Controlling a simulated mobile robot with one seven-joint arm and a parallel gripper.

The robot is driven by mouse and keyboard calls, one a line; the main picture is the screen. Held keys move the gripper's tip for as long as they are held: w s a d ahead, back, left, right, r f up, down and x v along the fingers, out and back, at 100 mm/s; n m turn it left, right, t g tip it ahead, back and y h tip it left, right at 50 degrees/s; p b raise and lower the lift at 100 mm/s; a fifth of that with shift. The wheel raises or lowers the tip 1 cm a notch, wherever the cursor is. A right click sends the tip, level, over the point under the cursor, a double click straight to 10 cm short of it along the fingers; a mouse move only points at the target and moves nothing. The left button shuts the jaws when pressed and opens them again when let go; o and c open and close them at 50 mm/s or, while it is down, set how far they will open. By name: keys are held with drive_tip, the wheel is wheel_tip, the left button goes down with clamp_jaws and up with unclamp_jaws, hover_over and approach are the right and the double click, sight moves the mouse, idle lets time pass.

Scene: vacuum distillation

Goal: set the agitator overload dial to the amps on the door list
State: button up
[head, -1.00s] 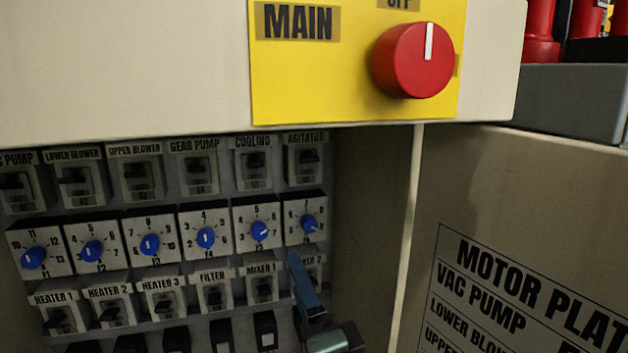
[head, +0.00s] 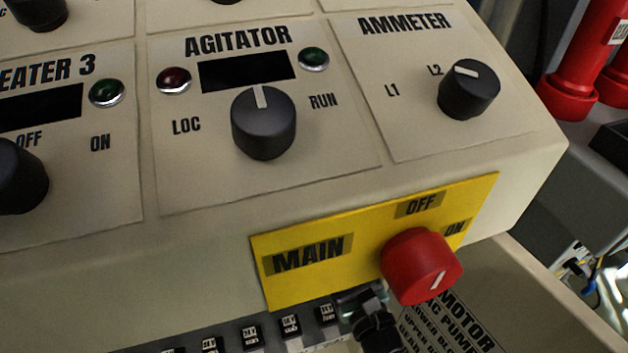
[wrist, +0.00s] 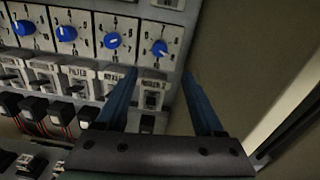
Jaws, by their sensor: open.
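In the wrist view the agitator overload dial (wrist: 160,47) is the rightmost blue knob in a row of white blocks. Its mark and numbers are too small to read there. My gripper (wrist: 159,74) is open and empty. Its two blue fingers stand apart, with their tips just below the dial and not around it. In the head view only part of my gripper (head: 362,300) shows under the console edge; its fingertips and the dial are hidden. The door list (head: 462,318), headed MOTOR, shows partly at the lower right; its amp figures are not readable.
The red MAIN knob (head: 422,265) juts out on its yellow plate above my gripper. The console above carries the AGITATOR switch (head: 263,122) and AMMETER switch (head: 469,90). More blue dials (wrist: 112,40) lie left of the agitator dial. The cabinet side wall (wrist: 235,60) stands at the right.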

drive_tip(key=b+x, duration=0.2)
drive_tip(key=x, duration=1.1)
drive_tip(key=shift+s, duration=0.1)
drive_tip(key=shift+c, duration=0.2)
clamp_jaws()
